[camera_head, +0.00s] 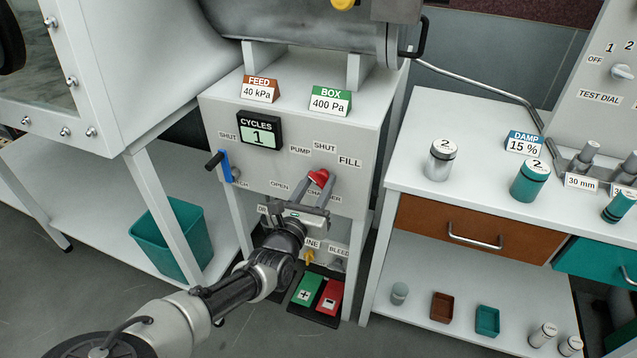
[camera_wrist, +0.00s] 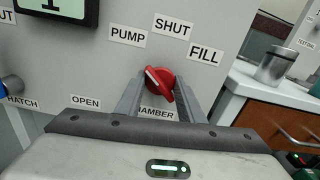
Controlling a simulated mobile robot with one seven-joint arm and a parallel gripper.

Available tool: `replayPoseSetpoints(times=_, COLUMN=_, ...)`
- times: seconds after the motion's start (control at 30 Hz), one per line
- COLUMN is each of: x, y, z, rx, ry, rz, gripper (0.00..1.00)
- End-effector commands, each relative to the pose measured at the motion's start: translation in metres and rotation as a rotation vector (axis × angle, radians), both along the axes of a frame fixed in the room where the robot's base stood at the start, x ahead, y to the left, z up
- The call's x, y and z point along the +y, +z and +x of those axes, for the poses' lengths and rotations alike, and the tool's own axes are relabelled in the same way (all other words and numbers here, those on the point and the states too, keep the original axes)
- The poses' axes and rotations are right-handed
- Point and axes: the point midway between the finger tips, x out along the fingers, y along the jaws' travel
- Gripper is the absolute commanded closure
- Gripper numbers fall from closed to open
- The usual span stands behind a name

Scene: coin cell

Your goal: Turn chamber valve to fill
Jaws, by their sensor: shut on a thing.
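The chamber valve is a red knob (camera_head: 319,177) on the grey front panel, below the PUMP, SHUT and FILL labels. In the wrist view the knob (camera_wrist: 163,84) has a white mark at its upper left, on the side toward the PUMP label (camera_wrist: 128,36). The SHUT label (camera_wrist: 172,26) is above it and the FILL label (camera_wrist: 205,53) is to its upper right. My gripper (camera_head: 318,186) is shut on the knob, with one finger on each side. The fingers partly hide the CHAMBER label below.
A blue-handled hatch valve (camera_head: 222,165) is to the left on the same panel. The CYCLES display (camera_head: 260,134) reads 1. Below are a yellow knob (camera_head: 309,257) and green and red floor pedals (camera_head: 318,294). A white bench (camera_head: 405,164) with jars stands to the right.

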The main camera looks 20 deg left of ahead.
Motion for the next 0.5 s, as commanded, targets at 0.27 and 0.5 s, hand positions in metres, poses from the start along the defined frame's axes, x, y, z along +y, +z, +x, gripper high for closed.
replayPoseSetpoints(times=0.27, x=-0.0004, y=0.0026, z=0.0005, rx=-0.003, ry=-0.001, rz=0.030, gripper=0.88)
replayPoseSetpoints(times=0.5, x=-0.0008, y=0.0060, z=0.0009, rx=-0.012, ry=-0.003, rz=0.154, gripper=0.88)
